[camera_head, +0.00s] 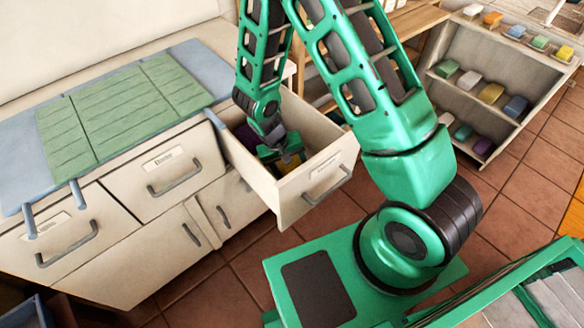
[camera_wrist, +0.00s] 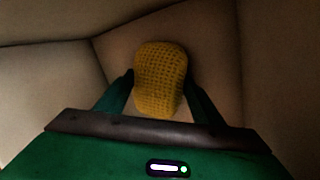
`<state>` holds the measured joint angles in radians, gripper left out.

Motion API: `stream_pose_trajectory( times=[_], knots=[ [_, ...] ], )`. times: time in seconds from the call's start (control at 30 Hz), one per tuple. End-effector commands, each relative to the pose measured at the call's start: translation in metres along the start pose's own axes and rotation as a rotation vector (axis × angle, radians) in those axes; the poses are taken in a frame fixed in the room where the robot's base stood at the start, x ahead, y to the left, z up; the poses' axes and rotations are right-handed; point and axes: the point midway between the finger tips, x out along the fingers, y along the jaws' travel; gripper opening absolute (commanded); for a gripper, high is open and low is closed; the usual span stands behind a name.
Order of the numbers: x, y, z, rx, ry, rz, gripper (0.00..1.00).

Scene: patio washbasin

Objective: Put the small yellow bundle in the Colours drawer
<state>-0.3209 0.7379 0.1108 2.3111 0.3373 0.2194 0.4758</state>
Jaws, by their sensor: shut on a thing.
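The small yellow bundle (camera_wrist: 160,72) has a knitted texture and stands between my fingers in the wrist view. My gripper (camera_wrist: 159,95) is shut on it, one green finger at each side. In the head view my gripper (camera_head: 286,156) points down inside an open drawer (camera_head: 318,184), below its rim. Pale walls of the drawer surround the bundle in the wrist view. The open drawer has a label on its front, too small to read for sure. The bundle is mostly hidden by my gripper in the head view.
Dark and coloured items, partly hidden, lie in the open drawer near its back left. Two shut drawers (camera_head: 166,175) with handles are to the left, under a counter with a green ribbed mat (camera_head: 125,108). A shelf (camera_head: 480,88) with several coloured bundles stands at the right.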

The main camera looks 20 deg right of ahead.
Motion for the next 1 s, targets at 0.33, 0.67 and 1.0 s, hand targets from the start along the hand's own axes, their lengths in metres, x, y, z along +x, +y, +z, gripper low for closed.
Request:
stream_pose_trajectory(
  times=[0.33,0.67,1.0],
  knots=[
    [0.001,0.0,0.0,0.0,0.0,0.0,0.8],
    [-0.03,0.0,-0.001,0.0,0.004,-0.002,0.8],
    [-0.091,0.001,-0.001,0.002,0.003,-0.002,0.8]
  ],
)
